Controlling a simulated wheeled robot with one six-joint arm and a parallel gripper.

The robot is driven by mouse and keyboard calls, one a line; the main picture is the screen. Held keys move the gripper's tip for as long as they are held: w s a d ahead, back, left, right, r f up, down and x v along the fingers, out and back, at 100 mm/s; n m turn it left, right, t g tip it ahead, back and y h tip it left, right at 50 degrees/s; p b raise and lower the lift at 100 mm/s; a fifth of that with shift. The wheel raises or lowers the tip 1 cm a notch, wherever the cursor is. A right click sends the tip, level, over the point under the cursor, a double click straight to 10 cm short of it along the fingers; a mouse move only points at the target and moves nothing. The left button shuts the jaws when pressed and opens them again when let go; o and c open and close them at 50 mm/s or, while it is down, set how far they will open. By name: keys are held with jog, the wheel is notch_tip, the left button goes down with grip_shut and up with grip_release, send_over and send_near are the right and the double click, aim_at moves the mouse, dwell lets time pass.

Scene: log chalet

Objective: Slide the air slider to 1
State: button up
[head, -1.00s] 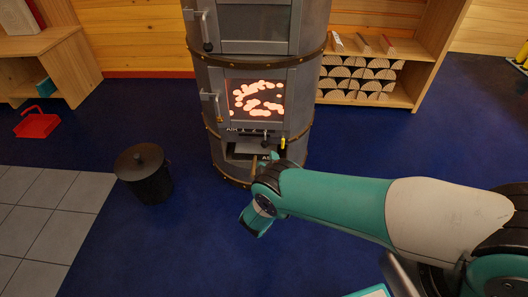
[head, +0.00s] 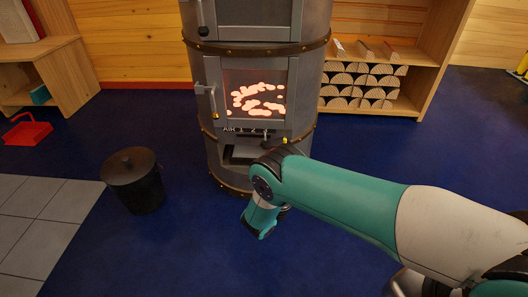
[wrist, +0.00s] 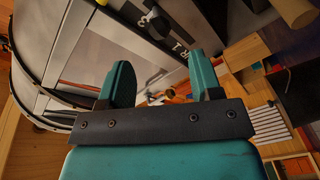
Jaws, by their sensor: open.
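The grey stove (head: 213,150) stands ahead with a glowing fire behind its lower door glass. The air scale (head: 245,130), lettered AIR with 1 and 2 visible, runs below that door. A small dark part, which may be the slider knob (head: 266,136), sits right of the 2, but it is too small to be sure. A yellow piece (head: 285,142) is just right of it. My gripper (wrist: 162,78) is open and empty in the wrist view, its two teal fingers apart. In the head view my gripper (head: 260,220) is below and in front of the scale, fingertips unclear.
A black lidded bucket (head: 138,185) stands on the blue floor left of the stove. A log shelf (head: 418,85) is behind right. A red dustpan (head: 25,132) lies far left. The floor between bucket and stove is clear.

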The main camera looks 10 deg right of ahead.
aim_at(264, 142)
jog(key=w+b, duration=0.3)
jog(key=w+d+b, duration=0.1)
jog(key=w+b, duration=0.5)
jog(key=w, duration=0.1)
jog(key=shift+w+d+f, duration=0.1)
jog(key=shift+d, duration=0.05)
jog(key=shift+w, duration=0.45)
grip_shut()
